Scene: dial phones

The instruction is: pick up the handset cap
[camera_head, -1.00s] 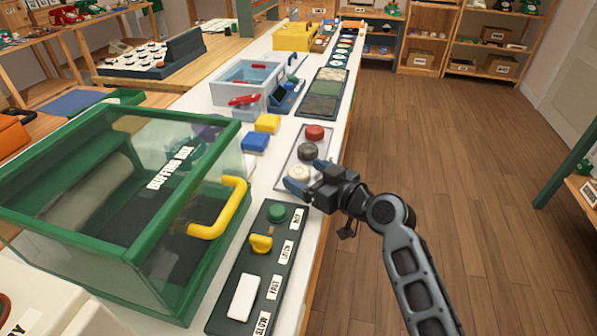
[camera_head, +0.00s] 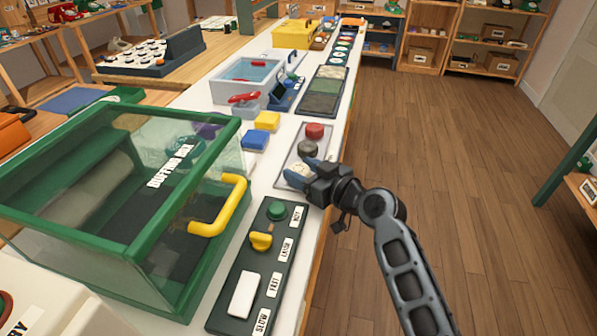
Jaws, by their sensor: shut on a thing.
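Three round caps are on a pale grey tray (camera_head: 283,176) on the white counter: a red one (camera_head: 315,131), a dark grey one (camera_head: 308,148) and a cream one (camera_head: 301,169) nearest me. My gripper (camera_head: 302,171) reaches in from the right with its blue-grey fingertips on either side of the cream cap, shut on it. The fingers and wrist hide part of this cap. I cannot tell whether it is clear of the tray.
A green-framed clear buffing box (camera_head: 165,262) with a yellow handle (camera_head: 226,206) stands left. A dark control panel (camera_head: 262,262) lies in front of the tray. Yellow (camera_head: 267,121) and blue (camera_head: 255,139) blocks sit left of it. Open floor lies right.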

